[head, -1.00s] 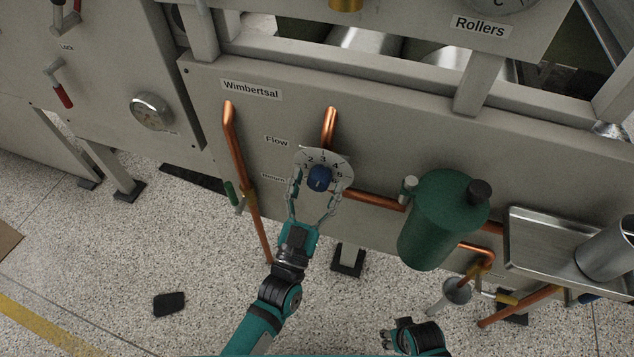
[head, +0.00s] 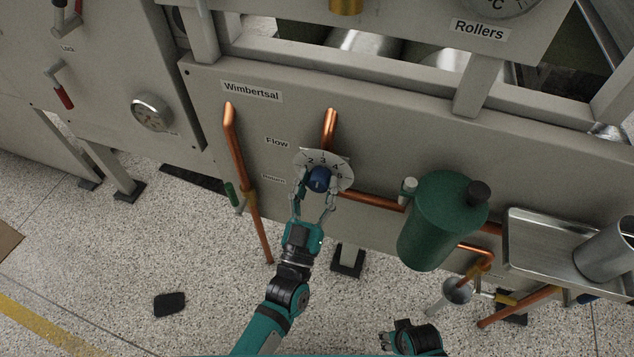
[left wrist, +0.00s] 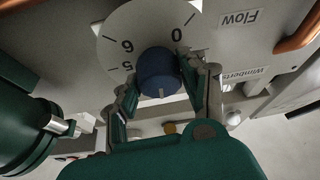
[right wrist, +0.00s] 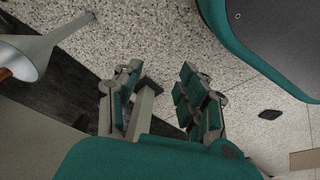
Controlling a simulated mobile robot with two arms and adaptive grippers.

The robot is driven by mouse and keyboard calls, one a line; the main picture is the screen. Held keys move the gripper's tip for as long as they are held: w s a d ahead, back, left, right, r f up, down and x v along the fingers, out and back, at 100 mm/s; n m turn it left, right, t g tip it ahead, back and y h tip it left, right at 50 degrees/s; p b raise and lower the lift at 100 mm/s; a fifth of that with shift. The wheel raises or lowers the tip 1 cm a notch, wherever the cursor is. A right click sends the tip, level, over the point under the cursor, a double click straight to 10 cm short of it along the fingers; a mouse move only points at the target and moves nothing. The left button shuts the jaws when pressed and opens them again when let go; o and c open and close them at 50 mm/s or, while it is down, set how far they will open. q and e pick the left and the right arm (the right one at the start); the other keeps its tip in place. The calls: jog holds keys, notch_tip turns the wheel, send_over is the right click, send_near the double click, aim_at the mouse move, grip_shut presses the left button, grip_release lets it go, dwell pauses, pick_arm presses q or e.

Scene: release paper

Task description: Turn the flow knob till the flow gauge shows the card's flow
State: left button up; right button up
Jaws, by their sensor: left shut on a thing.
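The blue flow knob (head: 319,179) sits on a white numbered dial (head: 341,162) beside the "Flow" label. My left gripper (head: 315,195) is shut on the knob from below. In the left wrist view, the fingers (left wrist: 168,92) flank the knob (left wrist: 157,66), and a pale mark on it points to the bottom of the picture. The numbers 0, 5 and 6 show on the dial (left wrist: 143,18) there. A round gauge (head: 151,112) is on the left panel; its reading is too small to tell. I see no card. My right gripper (right wrist: 163,95) is open and empty, low at the front.
A green tank (head: 437,225) stands right of the knob, joined by a copper pipe (head: 375,199). Another copper pipe (head: 243,165) runs down on the left. A metal tray (head: 535,255) is at the right. The floor below is mostly clear.

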pick_arm(q)
jog(key=shift+n+y+p, duration=0.3)
jog(key=shift+n+y, duration=0.9)
jog(key=shift+n, duration=0.9)
pick_arm(e)
jog(key=shift+s+d+f, duration=0.15)
jog(key=shift+s+f, duration=0.9)
jog(key=shift+f, duration=0.25)
pick_arm(q)
jog(key=o, duration=1.2)
jog(key=shift+s, duration=0.1)
jog(key=v, duration=1.2)
jog(key=shift+f, duration=0.2)
jog(key=shift+f, duration=0.1)
